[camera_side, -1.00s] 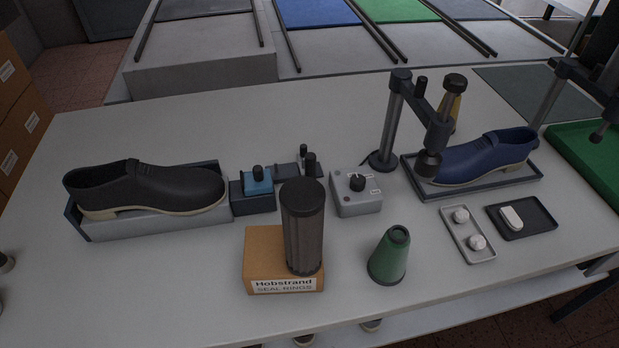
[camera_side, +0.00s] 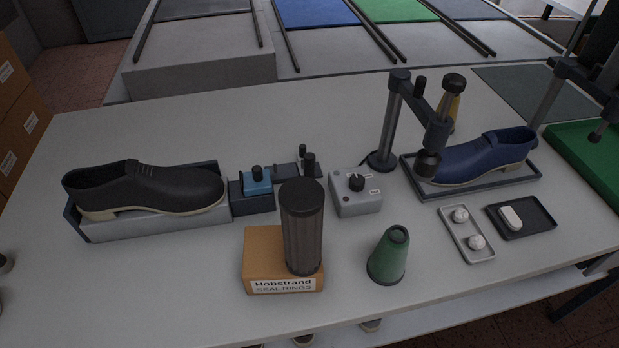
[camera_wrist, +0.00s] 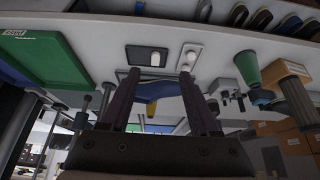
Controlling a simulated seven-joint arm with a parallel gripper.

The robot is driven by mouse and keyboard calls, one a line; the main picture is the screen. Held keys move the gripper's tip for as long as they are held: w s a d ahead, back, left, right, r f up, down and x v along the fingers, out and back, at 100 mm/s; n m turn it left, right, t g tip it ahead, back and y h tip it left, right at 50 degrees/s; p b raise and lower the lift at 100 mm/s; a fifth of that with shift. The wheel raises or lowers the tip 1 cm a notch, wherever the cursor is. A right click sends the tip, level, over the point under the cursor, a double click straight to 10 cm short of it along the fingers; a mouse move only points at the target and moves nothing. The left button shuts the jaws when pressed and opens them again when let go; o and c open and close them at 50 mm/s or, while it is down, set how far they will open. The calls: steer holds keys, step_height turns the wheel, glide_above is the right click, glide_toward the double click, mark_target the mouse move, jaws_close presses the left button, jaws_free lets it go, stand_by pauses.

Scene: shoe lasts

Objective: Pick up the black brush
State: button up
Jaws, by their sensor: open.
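I cannot pick out a black brush for certain in either view. A dark, ribbed upright cylinder with a black cap (camera_side: 302,228) stands on a cardboard box (camera_side: 262,262) in the side view; I cannot tell whether it is a brush. It also shows at the right of the wrist view (camera_wrist: 293,98). My gripper (camera_wrist: 159,74) shows only in the wrist view, with its two dark fingers apart and nothing between the tips. The blue shoe (camera_wrist: 155,88) shows beyond the fingers. The cylinder is well to the right of the fingers there.
A black shoe (camera_side: 150,186) sits on a grey stand at the left. A green cone (camera_side: 389,257), a grey knob box (camera_side: 357,205), a white tray (camera_side: 468,246) and a black tray (camera_side: 543,229) stand nearby. A post with a clamp arm (camera_side: 389,130) rises beside the blue shoe (camera_side: 485,158).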

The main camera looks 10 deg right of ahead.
steer(key=w+a+r+g+y, duration=0.15)
steer(key=w+a+r, duration=0.25)
steer(key=w+a, duration=0.5)
steer(key=w+a+r+g+y, duration=0.1)
steer(key=w+a+r+y, duration=0.25)
steer(key=w+a, duration=0.5)
steer(key=n+h, duration=0.1)
steer(key=n, duration=1)
glide_above(311, 168)
steer(key=s+d, duration=0.2)
steer(key=d, duration=0.2)
step_height(311, 168, down, 12)
steer(key=shift+g, duration=0.25)
steer(key=x, duration=1.1)
steer(key=shift+w+f, duration=0.1)
steer(key=shift+w, duration=0.2)
jaws_close()
